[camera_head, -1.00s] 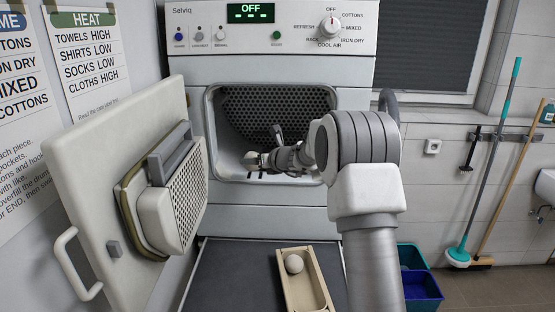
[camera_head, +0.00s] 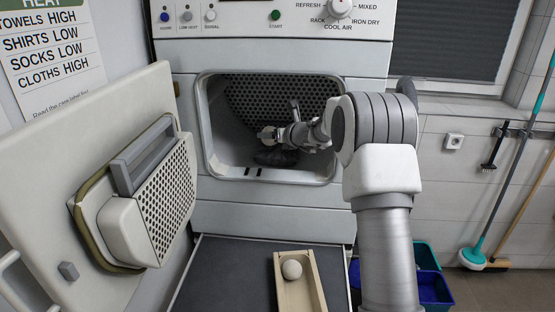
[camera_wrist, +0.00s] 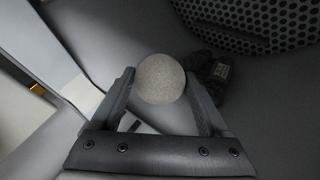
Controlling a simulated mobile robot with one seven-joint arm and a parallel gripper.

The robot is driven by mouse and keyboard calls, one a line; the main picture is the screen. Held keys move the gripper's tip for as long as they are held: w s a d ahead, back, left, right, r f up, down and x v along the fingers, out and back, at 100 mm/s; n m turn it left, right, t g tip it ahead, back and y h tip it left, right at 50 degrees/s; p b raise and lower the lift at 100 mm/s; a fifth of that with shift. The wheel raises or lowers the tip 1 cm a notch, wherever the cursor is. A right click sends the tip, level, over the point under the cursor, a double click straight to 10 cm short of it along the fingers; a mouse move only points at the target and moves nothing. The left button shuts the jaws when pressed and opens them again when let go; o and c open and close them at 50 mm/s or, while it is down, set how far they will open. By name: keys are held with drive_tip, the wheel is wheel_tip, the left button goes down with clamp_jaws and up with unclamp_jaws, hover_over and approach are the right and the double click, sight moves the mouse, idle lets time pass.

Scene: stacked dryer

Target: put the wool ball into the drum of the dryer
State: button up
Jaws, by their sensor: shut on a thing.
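My gripper (camera_head: 267,134) is inside the drum (camera_head: 225,150) of the dryer, reaching in through the open doorway. In the wrist view, my gripper (camera_wrist: 160,76) is shut on a round, pale grey wool ball (camera_wrist: 160,79), with one finger at each side. The ball hangs above the smooth grey drum floor. In the head view the held ball is small and hard to make out. A second, whitish ball (camera_head: 291,269) lies in a narrow wooden tray (camera_head: 316,284) in front of the dryer.
A dark crumpled item (camera_head: 276,158) lies low in the drum; it also shows in the wrist view (camera_wrist: 213,76). The perforated back wall (camera_wrist: 255,20) is close by. The dryer door (camera_head: 125,190) stands wide open at the left. Blue and green bins (camera_head: 434,289) stand at the right.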

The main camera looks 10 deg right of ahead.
wheel_tip(320, 180, down, 8)
idle(0.4)
drive_tip(key=shift+f+b, duration=0.75)
drive_tip(key=shift+b, duration=0.2)
drive_tip(key=o, duration=1.2)
drive_tip(key=shift+r, duration=0.15)
